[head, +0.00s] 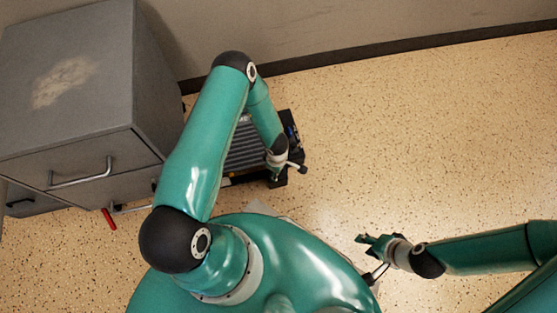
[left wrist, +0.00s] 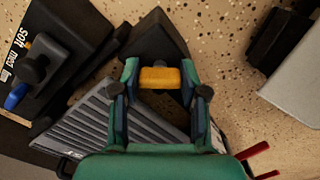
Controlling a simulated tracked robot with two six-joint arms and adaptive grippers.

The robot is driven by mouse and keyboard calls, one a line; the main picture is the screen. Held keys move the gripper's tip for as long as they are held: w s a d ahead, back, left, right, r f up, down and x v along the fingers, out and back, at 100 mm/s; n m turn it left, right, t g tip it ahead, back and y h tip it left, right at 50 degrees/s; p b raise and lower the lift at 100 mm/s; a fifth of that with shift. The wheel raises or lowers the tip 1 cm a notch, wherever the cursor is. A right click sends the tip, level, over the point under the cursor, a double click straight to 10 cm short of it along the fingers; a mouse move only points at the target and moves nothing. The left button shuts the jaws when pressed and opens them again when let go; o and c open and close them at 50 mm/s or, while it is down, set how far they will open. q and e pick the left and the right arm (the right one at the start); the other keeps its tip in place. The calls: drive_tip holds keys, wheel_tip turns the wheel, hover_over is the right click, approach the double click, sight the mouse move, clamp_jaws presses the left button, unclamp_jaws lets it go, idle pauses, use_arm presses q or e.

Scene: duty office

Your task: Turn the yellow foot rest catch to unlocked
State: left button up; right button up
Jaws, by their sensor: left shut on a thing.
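The yellow catch (left wrist: 160,77) sits between the fingers of my left gripper (left wrist: 160,84) in the left wrist view. The gripper is shut on it, one finger on each side. The catch's base is partly hidden by the fingers. The foot rest has a grey ribbed plate (left wrist: 88,132) and dark frame; its plate also shows in the head view (head: 243,150), partly behind my left arm. My left gripper (head: 276,177) is low at its right front corner there, and the catch cannot be made out. My right gripper (head: 364,245) is apart to the right, small, its opening unclear.
A dark panel (left wrist: 48,65) marked "soft" and "med" has a black knob and a blue part. A grey drawer cabinet (head: 70,90) stands left of the foot rest, a red thing (head: 108,219) near its base. The wall is behind. Speckled floor (head: 430,140) is clear at right.

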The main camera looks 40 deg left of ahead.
use_arm(q)
drive_tip(key=n, duration=0.4)
drive_tip(key=shift+s+a+n+p, duration=0.1)
drive_tip(key=shift+a+n+p, duration=0.1)
drive_tip(key=shift+n+p, duration=0.45)
drive_tip(key=shift+n, duration=1.35)
drive_tip(key=shift+s, duration=0.1)
drive_tip(key=o, duration=1.1)
drive_tip(key=shift+o, duration=0.2)
drive_tip(key=shift+w, duration=0.2)
